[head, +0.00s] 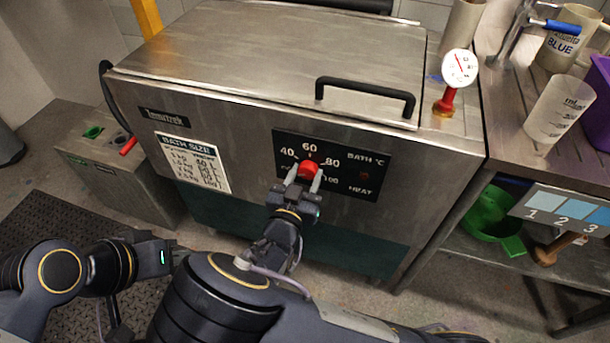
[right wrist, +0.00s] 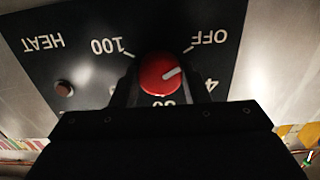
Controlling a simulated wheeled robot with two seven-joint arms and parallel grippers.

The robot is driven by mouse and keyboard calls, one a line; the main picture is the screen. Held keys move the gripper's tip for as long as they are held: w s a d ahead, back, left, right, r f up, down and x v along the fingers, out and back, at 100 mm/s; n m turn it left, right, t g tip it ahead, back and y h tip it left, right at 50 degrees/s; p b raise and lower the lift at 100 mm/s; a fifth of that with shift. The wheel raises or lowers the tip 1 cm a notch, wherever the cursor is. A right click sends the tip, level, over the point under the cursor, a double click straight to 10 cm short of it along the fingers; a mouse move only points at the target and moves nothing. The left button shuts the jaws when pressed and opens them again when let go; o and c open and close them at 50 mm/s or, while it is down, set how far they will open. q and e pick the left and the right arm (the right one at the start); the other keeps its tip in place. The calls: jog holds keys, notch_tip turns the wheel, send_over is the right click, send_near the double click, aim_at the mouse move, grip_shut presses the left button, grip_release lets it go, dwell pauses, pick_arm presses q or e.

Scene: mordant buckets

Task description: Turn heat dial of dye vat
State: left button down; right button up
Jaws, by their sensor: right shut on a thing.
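The dye vat (head: 240,125) is a steel box with a closed lid. Its black heat panel (head: 350,178) bears temperature numbers and the red heat dial (head: 309,169). My right gripper (head: 304,181) is shut on the dial, a finger on each side. In the right wrist view the red dial (right wrist: 160,76) sits between the dark fingers of my right gripper (right wrist: 158,92). Its white pointer line lies between the OFF and 40 marks; the lower part of the scale is hidden by the gripper. My left gripper (head: 170,257) is away from the vat, its jaws unclear.
A black lid handle (head: 365,92) and a thermometer (head: 459,70) are on top of the vat. A bench (head: 510,125) with a beaker (head: 558,108) stands at right. A low metal box (head: 110,165) stands at left. A mat (head: 50,225) covers part of the floor.

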jog(key=shift+f+m+b, duration=0.2)
jog(key=shift+m+b, duration=0.8)
jog(key=shift+b, duration=0.25)
jog(key=m+b, duration=1)
jog(key=b, duration=0.1)
jog(key=shift+f, duration=0.1)
jog(key=m+b, duration=0.9)
jog(key=b, duration=0.3)
jog(key=shift+m, duration=0.3)
jog(key=shift+r+m+b, duration=0.25)
jog(key=shift+m+b, duration=0.85)
jog(key=shift+b, duration=0.2)
jog(key=o, duration=1)
jog(key=shift+c, duration=0.2)
